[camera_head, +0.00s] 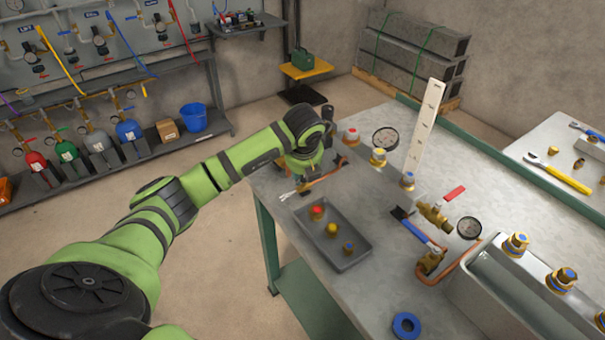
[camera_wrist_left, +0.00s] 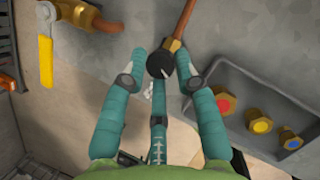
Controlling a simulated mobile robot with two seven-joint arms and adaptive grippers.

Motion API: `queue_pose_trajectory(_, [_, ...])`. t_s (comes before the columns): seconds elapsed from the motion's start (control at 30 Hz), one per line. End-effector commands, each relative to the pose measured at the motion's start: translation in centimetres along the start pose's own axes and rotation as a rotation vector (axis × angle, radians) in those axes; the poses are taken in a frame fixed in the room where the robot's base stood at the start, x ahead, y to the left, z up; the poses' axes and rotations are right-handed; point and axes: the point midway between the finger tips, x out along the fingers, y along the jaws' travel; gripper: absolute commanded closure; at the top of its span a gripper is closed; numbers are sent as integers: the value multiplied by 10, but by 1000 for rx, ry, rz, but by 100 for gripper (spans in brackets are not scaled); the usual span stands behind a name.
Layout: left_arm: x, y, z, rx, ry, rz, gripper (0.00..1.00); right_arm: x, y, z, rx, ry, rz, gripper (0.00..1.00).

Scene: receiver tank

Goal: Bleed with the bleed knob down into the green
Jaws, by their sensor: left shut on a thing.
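The black bleed knob (camera_wrist_left: 158,65) sits on a brass fitting at the end of a copper pipe (camera_wrist_left: 181,20) in the left wrist view. The teal fingers of my left gripper (camera_wrist_left: 160,70) are closed around the knob. In the head view my left arm reaches to the table's near left corner, and its wrist hides the knob and most of the gripper. My right gripper is not in view.
A grey tray (camera_head: 360,252) with red, yellow and blue capped fittings lies close to my left gripper. A yellow lever (camera_wrist_left: 46,60) shows in the wrist view. A red-handled valve (camera_head: 433,213) and a white upright scale (camera_head: 424,125) stand on the table (camera_head: 385,290).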

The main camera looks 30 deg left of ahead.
Motion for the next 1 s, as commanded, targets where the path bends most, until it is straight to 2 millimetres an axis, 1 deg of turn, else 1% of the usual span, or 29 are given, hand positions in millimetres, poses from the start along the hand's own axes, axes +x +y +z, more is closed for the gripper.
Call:
queue_pose_trajectory(0.03, [-4,-3,7,-8,-20,-11,100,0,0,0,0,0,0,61])
queue_pose_trajectory(0.4, [-5,-2,8,-12,-21,-7,100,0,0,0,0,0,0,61])
queue_pose_trajectory(0.43, [-5,-2,8,-12,-21,-7,66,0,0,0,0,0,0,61])
queue_pose_trajectory(0.47, [-5,-2,8,-12,-21,-7,54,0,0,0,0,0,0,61])
queue_pose_trajectory(0.5, [-5,-1,7,-12,-21,-7,48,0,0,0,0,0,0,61])
queue_pose_trajectory(0.83, [-4,0,4,-9,-10,-1,48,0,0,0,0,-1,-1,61])
queue_pose_trajectory(0.93, [-11,0,4,-9,-11,-1,48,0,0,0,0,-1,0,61])
queue_pose_trajectory(1.0, [-22,0,4,-9,-13,-2,48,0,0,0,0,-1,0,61])
